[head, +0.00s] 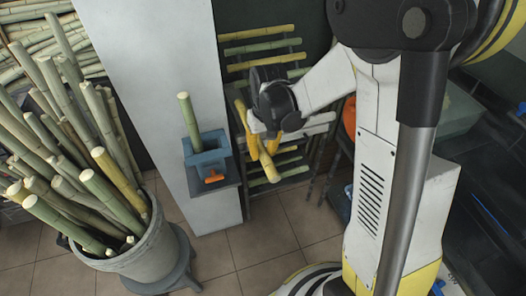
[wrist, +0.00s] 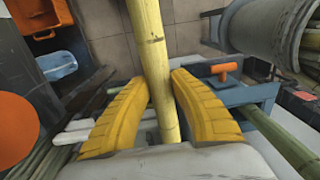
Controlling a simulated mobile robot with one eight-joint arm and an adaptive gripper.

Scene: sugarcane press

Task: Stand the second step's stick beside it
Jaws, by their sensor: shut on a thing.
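My gripper (head: 262,146) is in front of the stepped rack, its yellow fingers shut on a yellowish cane stick (head: 268,167). In the wrist view the held stick (wrist: 152,55) runs lengthwise between the two fingers and out past them. In the head view it slants, partly hidden by the gripper. A blue press (head: 207,158) with an orange handle (head: 213,177) is mounted by the white pillar, left of my gripper. A green stick (head: 187,115) stands upright in it. The press frame (wrist: 255,92) also shows at right in the wrist view, apart from the held stick.
The rack (head: 262,47) bears several lying sticks on its steps. A grey bucket (head: 133,262) full of tall canes stands at left. The white pillar (head: 165,80) rises behind the press. An orange crate (wrist: 35,18) and blue tub (wrist: 57,66) lie at left in the wrist view.

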